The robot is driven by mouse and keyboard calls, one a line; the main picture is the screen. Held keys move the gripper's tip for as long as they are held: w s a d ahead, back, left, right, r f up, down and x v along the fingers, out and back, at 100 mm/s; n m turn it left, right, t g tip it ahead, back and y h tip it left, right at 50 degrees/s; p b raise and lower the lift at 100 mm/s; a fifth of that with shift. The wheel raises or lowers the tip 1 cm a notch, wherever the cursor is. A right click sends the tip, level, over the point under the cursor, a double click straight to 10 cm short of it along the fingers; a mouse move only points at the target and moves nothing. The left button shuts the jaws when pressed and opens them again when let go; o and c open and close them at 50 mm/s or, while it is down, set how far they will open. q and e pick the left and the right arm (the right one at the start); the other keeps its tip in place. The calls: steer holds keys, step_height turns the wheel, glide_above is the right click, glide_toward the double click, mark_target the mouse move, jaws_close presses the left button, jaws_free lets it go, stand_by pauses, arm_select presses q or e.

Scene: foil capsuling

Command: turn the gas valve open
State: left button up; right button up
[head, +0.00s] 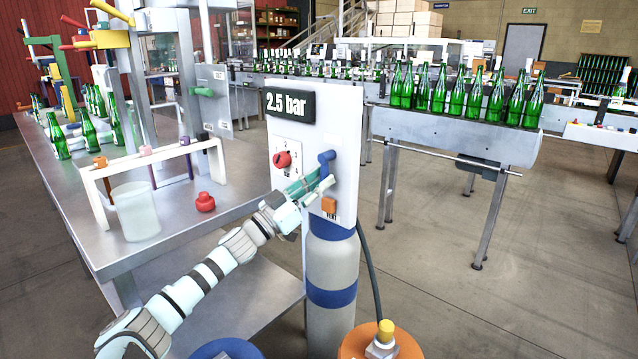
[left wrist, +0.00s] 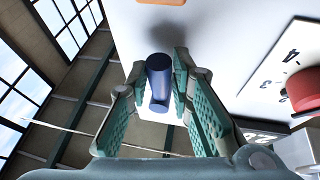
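The gas valve's blue handle (head: 326,158) sticks out from the white panel (head: 345,195), below the 2.5 bar display. In the left wrist view, the blue handle (left wrist: 159,80) stands between the two teal-padded fingers. My left gripper (head: 311,187) is at the panel, with its fingers on either side of the handle. In the left wrist view the gripper (left wrist: 158,92) is open, with narrow gaps beside the handle; contact is hard to tell. The fingers partly hide the handle in the head view. My right gripper is not in view.
A red dial (head: 282,159) sits on the panel left of the handle, and an orange block (head: 329,205) below it. A grey cylinder (head: 331,265) stands under the panel. A steel bench (head: 75,190) is at left; a conveyor with green bottles (head: 455,130) is behind at right.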

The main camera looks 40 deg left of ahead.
arm_select(q)
steer(key=shift+o, duration=1)
steer(key=shift+s+f, duration=0.1)
steer(key=v, duration=0.7)
steer(key=shift+s, duration=0.1)
steer(key=shift+f, duration=0.1)
